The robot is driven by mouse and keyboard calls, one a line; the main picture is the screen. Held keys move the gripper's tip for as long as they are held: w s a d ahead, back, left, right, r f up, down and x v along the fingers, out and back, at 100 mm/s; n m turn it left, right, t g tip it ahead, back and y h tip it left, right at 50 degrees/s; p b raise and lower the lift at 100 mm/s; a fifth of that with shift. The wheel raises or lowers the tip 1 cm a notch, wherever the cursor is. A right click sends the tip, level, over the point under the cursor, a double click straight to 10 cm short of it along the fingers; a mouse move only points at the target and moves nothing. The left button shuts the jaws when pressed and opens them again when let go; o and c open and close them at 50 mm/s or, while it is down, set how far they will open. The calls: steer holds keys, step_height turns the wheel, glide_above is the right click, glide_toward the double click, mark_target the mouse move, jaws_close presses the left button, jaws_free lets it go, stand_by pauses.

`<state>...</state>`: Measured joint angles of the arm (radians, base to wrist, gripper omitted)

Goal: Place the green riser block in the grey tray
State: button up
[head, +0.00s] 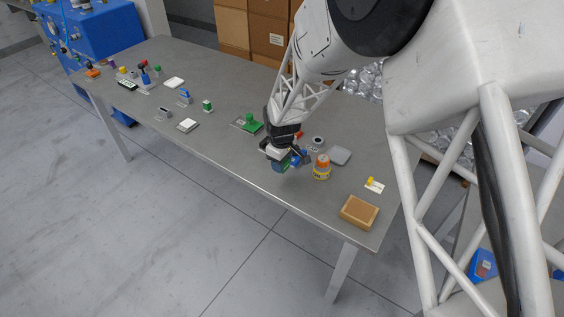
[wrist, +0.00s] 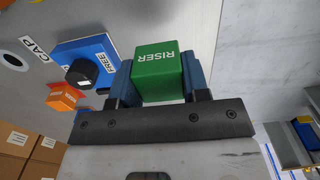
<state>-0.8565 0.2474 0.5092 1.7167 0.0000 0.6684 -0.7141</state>
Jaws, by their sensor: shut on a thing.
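The green riser block (wrist: 158,75), marked RISER, sits between the two blue-padded fingers of my gripper (wrist: 160,82) in the wrist view. The gripper is shut on it. In the head view my gripper (head: 281,161) is over the front part of the table, and the block is mostly hidden by the fingers. A flat grey piece with rounded corners (head: 341,155), which looks like the grey tray, lies to the right of my gripper, beyond the orange-topped jar. Nothing shows on it.
A blue fixture (wrist: 88,58) with a black knob and FREE label is close beside the block. The orange-topped jar (head: 321,168) stands right of my gripper. A tan box (head: 359,212) is near the front right corner. A green stamp-like piece (head: 250,123) is to the left.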

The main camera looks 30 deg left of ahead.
steer(key=w+d+r+m, duration=0.5)
steer(key=w+d, duration=0.3)
steer(key=d, duration=0.3)
steer(key=d+f+m, duration=0.1)
steer(key=d, duration=0.1)
steer(key=d+f+m, duration=0.1)
steer(key=d, duration=0.2)
steer(key=d+f+m, duration=0.1)
steer(key=d+f, duration=0.1)
steer(key=d, duration=0.1)
steer(key=shift+f+m, duration=0.1)
steer(key=shift+m, duration=0.2)
steer(key=shift+s+d+f, duration=0.1)
steer(key=shift+d+f, duration=0.3)
glide_above(337, 156)
steer(key=shift+f, duration=0.75)
